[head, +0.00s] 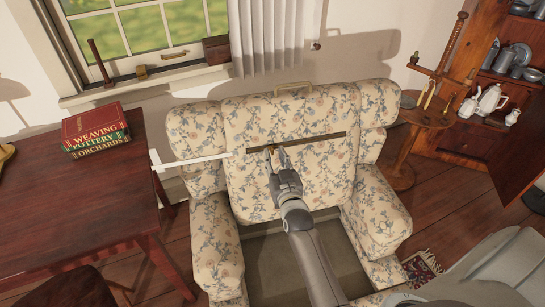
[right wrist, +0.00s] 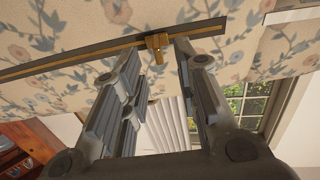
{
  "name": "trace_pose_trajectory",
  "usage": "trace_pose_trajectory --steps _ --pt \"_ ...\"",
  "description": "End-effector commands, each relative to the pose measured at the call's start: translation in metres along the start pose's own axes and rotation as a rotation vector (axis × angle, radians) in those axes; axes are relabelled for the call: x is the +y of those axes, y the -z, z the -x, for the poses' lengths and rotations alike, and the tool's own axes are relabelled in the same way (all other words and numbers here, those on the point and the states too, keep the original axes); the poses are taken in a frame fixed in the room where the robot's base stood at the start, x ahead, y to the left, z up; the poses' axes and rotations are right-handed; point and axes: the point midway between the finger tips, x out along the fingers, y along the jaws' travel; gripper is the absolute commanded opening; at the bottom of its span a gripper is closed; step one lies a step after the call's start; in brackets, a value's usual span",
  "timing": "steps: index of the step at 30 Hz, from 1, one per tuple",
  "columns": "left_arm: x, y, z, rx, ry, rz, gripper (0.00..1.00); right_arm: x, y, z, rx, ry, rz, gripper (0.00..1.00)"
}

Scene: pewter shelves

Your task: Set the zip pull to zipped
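The zip is a dark straight strip (head: 322,137) with a brass edge. It runs across the floral backrest of an armchair and also shows in the right wrist view (right wrist: 75,63). The small brass zip pull (right wrist: 157,42) sits on the strip close to one end, the left end in the head view. My right gripper (head: 274,152) is at the pull. In the right wrist view its two fingers (right wrist: 158,52) are apart, with the pull between their tips and a gap on each side. My left gripper is not in view.
The armchair (head: 206,245) faces me, with an arm on each side. A red wooden table (head: 60,215) with books (head: 95,130) is at left. A small round table (head: 425,112) and an open cabinet (head: 475,140) stand at right. A white bar (head: 195,160) is left of the strip.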

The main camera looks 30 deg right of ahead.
Motion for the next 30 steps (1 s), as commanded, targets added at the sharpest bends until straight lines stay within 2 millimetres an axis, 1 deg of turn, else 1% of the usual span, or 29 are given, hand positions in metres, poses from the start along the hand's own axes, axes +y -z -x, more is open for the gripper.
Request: trace_pose_trajectory --steps 1,4,7,11,18,19,20,25,26,30 --pt "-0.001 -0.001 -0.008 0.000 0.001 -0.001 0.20 0.000 -0.003 -0.008 0.002 0.000 0.000 0.29" --pt "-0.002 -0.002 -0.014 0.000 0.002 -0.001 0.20 0.000 -0.003 -0.020 0.002 0.000 0.000 0.29" --pt "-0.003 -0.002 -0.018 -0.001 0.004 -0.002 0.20 0.000 -0.002 -0.027 -0.001 0.000 0.000 0.29" --pt "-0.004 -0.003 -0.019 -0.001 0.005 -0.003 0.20 0.000 -0.001 -0.032 -0.001 0.000 0.000 0.29" --pt "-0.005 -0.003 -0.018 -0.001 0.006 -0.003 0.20 0.000 0.000 -0.032 -0.002 0.000 0.001 0.29" --pt "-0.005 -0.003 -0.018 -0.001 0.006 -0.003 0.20 0.000 0.000 -0.032 -0.002 0.000 0.000 0.27" --pt "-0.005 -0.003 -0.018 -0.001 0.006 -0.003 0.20 0.000 0.000 -0.032 -0.002 0.000 0.000 0.23" --pt "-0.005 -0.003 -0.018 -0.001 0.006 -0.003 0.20 0.000 0.000 -0.032 -0.002 0.000 0.000 0.02" --pt "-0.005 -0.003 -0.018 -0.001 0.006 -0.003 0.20 0.000 0.000 -0.032 -0.002 0.000 0.000 0.00" --pt "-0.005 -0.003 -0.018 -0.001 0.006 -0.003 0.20 0.000 0.000 -0.032 -0.001 0.000 0.000 0.00"
